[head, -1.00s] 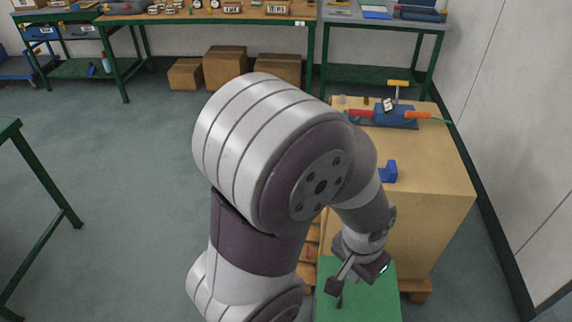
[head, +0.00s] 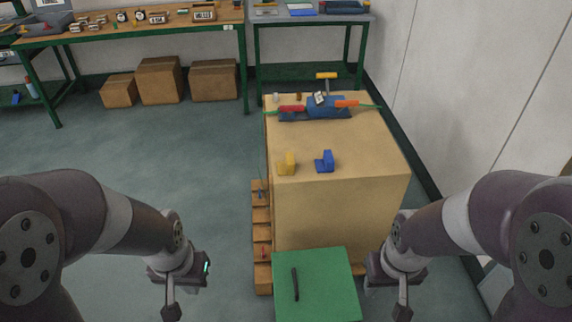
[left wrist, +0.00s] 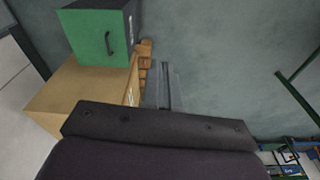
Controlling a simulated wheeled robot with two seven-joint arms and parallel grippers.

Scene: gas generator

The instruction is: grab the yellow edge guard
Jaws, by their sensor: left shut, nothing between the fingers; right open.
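The yellow edge guard (head: 287,163) stands on top of the large cardboard box (head: 340,215), near its front left corner. A blue edge guard (head: 325,161) stands just to its right. My left gripper (head: 171,312) is low at the left, well apart from the box, shut and empty. My right gripper (head: 403,312) is at the lower right, right of the green case, open and empty. The left wrist view shows my left gripper (left wrist: 164,92) over bare floor; the yellow guard is not discernible there.
A green case (head: 325,285) with a dark handle is in front of the box, and it shows in the left wrist view (left wrist: 90,38). A tool set (head: 325,107) lies at the box's back. A wooden pallet (head: 261,225) juts out left. Floor at left is clear.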

